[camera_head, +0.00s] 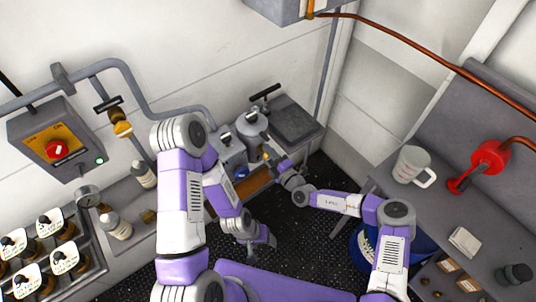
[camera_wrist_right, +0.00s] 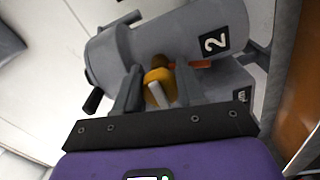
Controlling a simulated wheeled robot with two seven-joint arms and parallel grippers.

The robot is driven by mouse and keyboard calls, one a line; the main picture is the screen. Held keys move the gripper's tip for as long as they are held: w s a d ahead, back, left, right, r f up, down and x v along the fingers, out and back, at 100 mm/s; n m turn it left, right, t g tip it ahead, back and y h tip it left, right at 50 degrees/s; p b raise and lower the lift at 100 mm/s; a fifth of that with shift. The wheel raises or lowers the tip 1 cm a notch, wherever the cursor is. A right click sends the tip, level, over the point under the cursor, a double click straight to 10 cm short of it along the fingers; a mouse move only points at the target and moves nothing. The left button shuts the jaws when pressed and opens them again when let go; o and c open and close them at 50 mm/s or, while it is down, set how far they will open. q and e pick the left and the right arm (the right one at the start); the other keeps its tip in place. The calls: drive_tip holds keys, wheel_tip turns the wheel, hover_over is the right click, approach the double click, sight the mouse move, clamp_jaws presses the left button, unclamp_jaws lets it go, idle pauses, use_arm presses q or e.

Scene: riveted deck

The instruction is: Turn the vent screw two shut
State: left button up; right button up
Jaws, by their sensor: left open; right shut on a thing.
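A grey cylindrical filter body with a black "2" label (camera_wrist_right: 213,42) fills the upper part of the right wrist view. Its yellow vent screw (camera_wrist_right: 157,76) stands out from the body between my right fingers. My right gripper (camera_wrist_right: 158,92) is shut on this screw; the contact is partly hidden. In the head view my right gripper (camera_head: 275,162) reaches the grey body (camera_head: 250,124) from the lower right. My left gripper (camera_head: 262,244) is open and empty, low over the dark floor, apart from the filter.
A grey box (camera_head: 295,122) stands right of the filter body. A brown board or tray (camera_head: 245,187) lies below it. A bench at the right bears a white jug (camera_head: 410,165) and a red valve (camera_head: 489,158). A switch box (camera_head: 55,142) hangs at the left.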

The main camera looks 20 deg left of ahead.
drive_tip(key=o, duration=1)
